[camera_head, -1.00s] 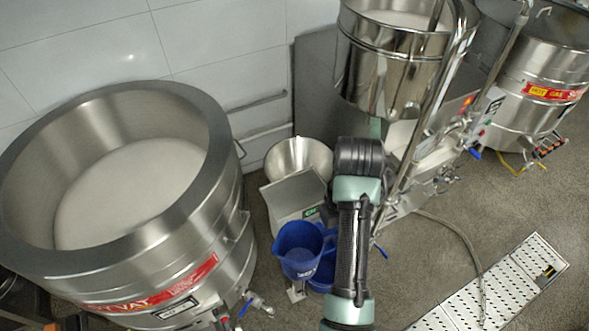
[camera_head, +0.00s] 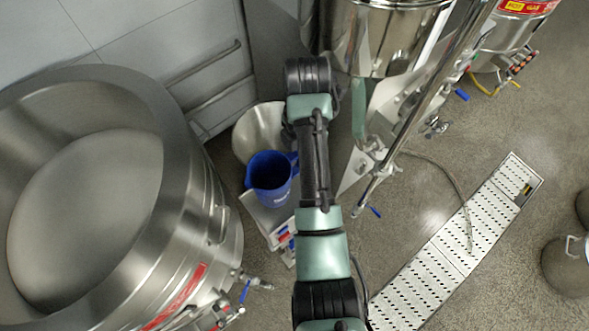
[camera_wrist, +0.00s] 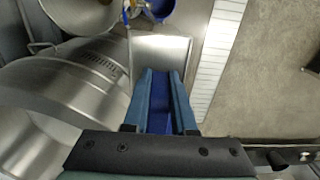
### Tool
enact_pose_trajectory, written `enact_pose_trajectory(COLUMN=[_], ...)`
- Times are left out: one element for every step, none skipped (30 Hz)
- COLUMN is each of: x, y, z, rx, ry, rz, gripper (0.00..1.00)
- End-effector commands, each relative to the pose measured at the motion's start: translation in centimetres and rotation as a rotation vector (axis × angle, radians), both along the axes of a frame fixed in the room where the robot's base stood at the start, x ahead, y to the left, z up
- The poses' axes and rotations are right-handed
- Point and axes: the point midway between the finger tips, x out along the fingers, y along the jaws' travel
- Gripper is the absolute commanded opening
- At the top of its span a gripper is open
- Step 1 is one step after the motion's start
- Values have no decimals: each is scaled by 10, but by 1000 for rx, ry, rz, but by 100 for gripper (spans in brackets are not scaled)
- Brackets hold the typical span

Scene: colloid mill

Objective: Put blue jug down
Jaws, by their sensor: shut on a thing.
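The blue jug (camera_head: 270,182) is in the head view, just left of my arm, with its mouth facing up and its handle on the right. It appears in front of the colloid mill, whose steel funnel (camera_head: 258,132) is behind it. I cannot tell whether the jug touches anything below. In the wrist view my gripper (camera_wrist: 160,78) is shut on a blue part (camera_wrist: 160,105), which looks like the jug's handle. In the head view my arm hides the gripper. A steel plate (camera_wrist: 165,50) lies beyond the fingertips in the wrist view.
A large steel vat (camera_head: 190,150) fills the left. A steel kettle (camera_head: 385,40) stands behind my arm, with a slanted pipe (camera_head: 425,115) to its right. Another blue container (camera_wrist: 160,9) shows in the wrist view. A perforated drain cover (camera_head: 450,250) crosses open floor at right.

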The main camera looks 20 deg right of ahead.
Motion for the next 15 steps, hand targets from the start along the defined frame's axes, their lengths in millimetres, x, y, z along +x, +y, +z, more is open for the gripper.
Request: enact_pose_trajectory(x=[-1,-1,0,0,0,0,0,-1,-1,0,0,0,0,0,0], y=[1,0,0,0,0,0,0,0,0,0,0,0,0,0,0], z=[-3,-7,-12,-15,-17,-21,-24,-27,-33,-38,-42,-47,-51,-53,-56], rx=[1,1,1,0,0,0,0,1,0,1,0,0,0,-1,-1], ry=[4,1,1,0,0,-1,0,1,2,1,2,1,1,0,-1], rz=[0,0,0,0,0,0,0,0,0,0,0,-1,-1,-1,-1], gripper=[0,0,0,0,0,0,0,0,0,0,0,0,0,0,0])
